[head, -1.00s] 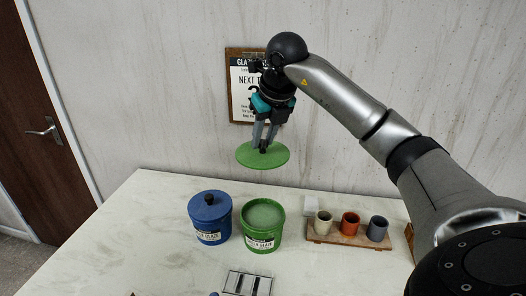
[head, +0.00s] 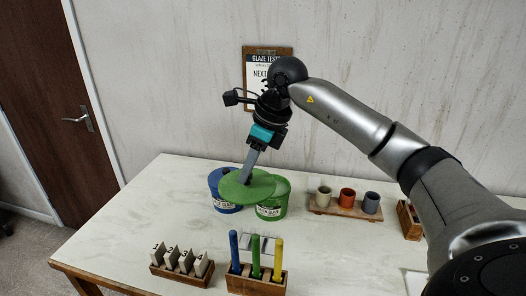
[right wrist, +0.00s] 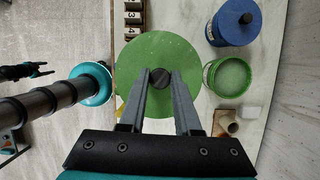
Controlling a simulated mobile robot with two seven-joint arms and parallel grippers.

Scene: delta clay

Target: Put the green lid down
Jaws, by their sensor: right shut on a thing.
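My right gripper (head: 246,181) is shut on the dark knob of the green lid (head: 262,187). The round lid is held roughly level in the air, overlapping both jars in the head view. In the right wrist view the fingers (right wrist: 160,78) pinch the knob at the lid's middle, and the lid (right wrist: 185,58) is clear of the jars, on their near side. The green glaze jar (head: 272,210) stands open, with pale green glaze (right wrist: 230,77) inside. A dark gripper-like part (right wrist: 25,70) shows at the left of the wrist view; its jaws are unclear.
The blue jar (head: 225,206) has its blue lid on (right wrist: 235,25). A wooden tray (head: 345,210) with three cups is at the right. Numbered tiles (head: 182,262) and a block with blue, green and yellow sticks (head: 256,280) stand in front. Bare tabletop (head: 150,215) lies left.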

